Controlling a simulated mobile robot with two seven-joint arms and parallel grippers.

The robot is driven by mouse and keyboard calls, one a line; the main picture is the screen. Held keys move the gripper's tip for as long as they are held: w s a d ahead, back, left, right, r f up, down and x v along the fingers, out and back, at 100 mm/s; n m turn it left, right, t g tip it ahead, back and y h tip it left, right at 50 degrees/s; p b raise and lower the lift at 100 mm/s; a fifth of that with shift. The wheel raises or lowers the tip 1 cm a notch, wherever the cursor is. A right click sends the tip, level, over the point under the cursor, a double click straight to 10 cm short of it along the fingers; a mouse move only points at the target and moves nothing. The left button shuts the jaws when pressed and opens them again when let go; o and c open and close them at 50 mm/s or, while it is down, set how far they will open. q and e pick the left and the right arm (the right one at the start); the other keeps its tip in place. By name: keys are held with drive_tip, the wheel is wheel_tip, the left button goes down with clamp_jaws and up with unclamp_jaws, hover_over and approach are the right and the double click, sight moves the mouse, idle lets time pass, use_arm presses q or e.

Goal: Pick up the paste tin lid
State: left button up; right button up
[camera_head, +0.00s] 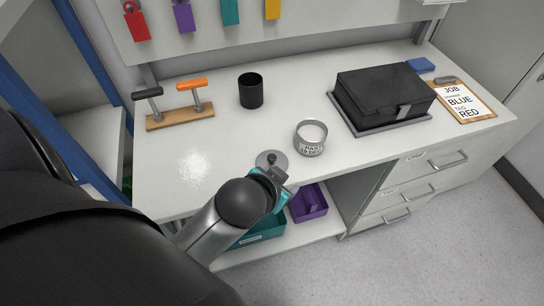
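The paste tin lid (264,161) is a round grey disc with a dark knob, near the front edge of the white bench. The open paste tin (311,147) stands upright behind it to the right, with a label on its side and pale contents. My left gripper (278,173) is at the near side of the lid, close to its knob. My own wrist hides most of the fingers, so I cannot tell whether they are open or shut, or whether they touch the lid. My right gripper is not in view.
A black cup (251,91), a wooden rack (180,121) with two handled tools, and a black case (384,95) on a grey tray stand behind. A clipboard (464,101) lies at right. White powder (193,167) marks the bench. Purple (309,205) and teal (262,231) bins sit below.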

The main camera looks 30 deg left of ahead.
use_arm(q)
drive_tip(key=w+d+r+m+t+h, duration=0.25)
drive_tip(key=w+r+t, duration=0.3)
drive_tip(key=r, duration=0.45)
drive_tip(key=w+d+r+m+t+h, duration=0.25)
drive_tip(key=w+r+t, duration=0.35)
drive_tip(key=r, duration=0.4)
drive_tip(key=s+d+r+m+g+h, duration=0.2)
drive_tip(key=d+r+m+g+h, duration=0.2)
drive_tip(key=d+m+g+h, duration=0.45)
drive_tip(key=s+d+r+m+g+h, duration=0.35)
drive_tip(key=d+m+h, duration=0.3)
drive_tip(key=m, duration=0.45)
drive_tip(key=m+g+y, duration=0.4)
drive_tip(key=g+y, duration=0.4)
drive_tip(key=y, duration=1.1)
hover_over(272, 157)
wheel_tip(272, 157, down, 15)
drive_tip(key=f, duration=0.9)
drive_tip(key=shift+a+f, duration=0.1)
drive_tip(key=shift+a, duration=0.15)
drive_tip(key=shift+d+f+b, duration=0.2)
drive_tip(key=shift+f+b, duration=0.2)
drive_tip(key=shift+f, duration=2.6)
